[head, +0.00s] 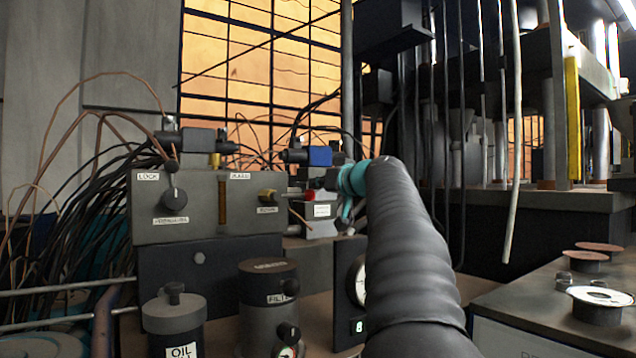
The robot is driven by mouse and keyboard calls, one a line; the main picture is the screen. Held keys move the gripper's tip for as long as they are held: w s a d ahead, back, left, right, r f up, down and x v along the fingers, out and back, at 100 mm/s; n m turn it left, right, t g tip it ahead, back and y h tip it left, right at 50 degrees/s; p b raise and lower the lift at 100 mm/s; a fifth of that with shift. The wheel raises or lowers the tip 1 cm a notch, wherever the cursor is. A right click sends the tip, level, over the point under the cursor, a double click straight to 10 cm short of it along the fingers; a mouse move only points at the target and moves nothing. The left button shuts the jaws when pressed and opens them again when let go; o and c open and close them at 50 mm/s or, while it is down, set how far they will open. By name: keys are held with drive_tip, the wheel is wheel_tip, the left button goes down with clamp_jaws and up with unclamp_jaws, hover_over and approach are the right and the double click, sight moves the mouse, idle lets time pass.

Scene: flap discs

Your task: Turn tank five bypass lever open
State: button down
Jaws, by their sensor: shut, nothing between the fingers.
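No label that I can read names tank five or a bypass, so I cannot tell which lever is meant. A grey control box (205,222) stands left of centre. On it are a dark round lever knob (173,198) below a LOCK label and a small yellow-brown knob (268,194) at the right. A smaller labelled box (321,222) with a red part on top stands behind it. My gripper (346,222) shows small beside that box, at the end of my dark-sleeved arm. It is shut and holds nothing. My arm hides part of the area behind it.
An OIL canister (174,322) and a FILTER canister (268,305) stand in front of the control box. A dark gauge panel (346,290) is close left of my arm. Cables crowd the left. A bench (545,320) with several discs is at right.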

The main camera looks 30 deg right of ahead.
drive_tip(key=s+r+b, duration=0.1)
drive_tip(key=s+r, duration=0.3)
drive_tip(key=s, duration=0.7)
drive_tip(key=shift+d, duration=0.35)
drive_tip(key=shift+a, duration=0.1)
